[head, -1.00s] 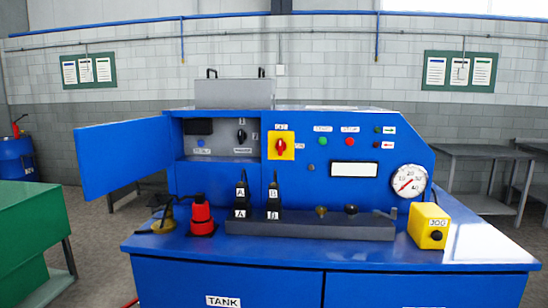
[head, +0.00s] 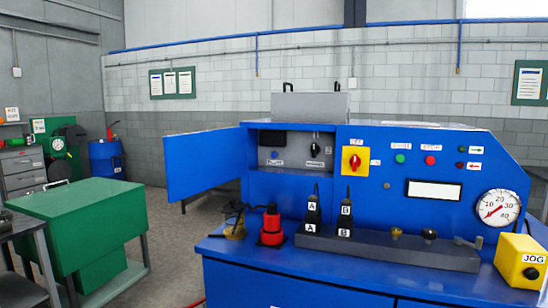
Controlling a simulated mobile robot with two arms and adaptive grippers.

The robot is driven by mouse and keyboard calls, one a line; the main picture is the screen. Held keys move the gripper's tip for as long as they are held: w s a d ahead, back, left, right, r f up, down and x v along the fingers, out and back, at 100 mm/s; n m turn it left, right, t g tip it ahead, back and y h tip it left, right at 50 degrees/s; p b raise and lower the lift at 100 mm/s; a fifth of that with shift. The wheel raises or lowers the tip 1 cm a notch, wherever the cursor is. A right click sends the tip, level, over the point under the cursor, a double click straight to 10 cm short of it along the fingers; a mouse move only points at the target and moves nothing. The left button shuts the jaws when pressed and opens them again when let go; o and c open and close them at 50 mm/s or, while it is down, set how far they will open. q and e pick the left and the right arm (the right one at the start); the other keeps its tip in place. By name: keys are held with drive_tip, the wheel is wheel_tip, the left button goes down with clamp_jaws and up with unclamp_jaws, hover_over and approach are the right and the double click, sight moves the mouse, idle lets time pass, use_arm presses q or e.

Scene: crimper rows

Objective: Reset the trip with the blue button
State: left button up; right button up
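The blue button (head: 274,154) is a small round button inside the open compartment of the blue machine (head: 459,151), with a small label under it. A black rotary switch (head: 315,148) sits to its right and a dark display (head: 272,138) above it. The compartment door (head: 204,164) stands swung open to the left. A red rotary switch on a yellow plate (head: 355,160) is on the panel to the right, beside a green button (head: 400,159) and a red button (head: 430,160). Neither of my grippers shows in the head view.
On the machine's ledge stand a red fitting (head: 271,228), two black connectors marked A (head: 312,211) and B (head: 345,214), a grey manifold (head: 400,247) and a yellow JOG box (head: 521,262). A green bench (head: 80,220) is at left. Floor shows between bench and machine.

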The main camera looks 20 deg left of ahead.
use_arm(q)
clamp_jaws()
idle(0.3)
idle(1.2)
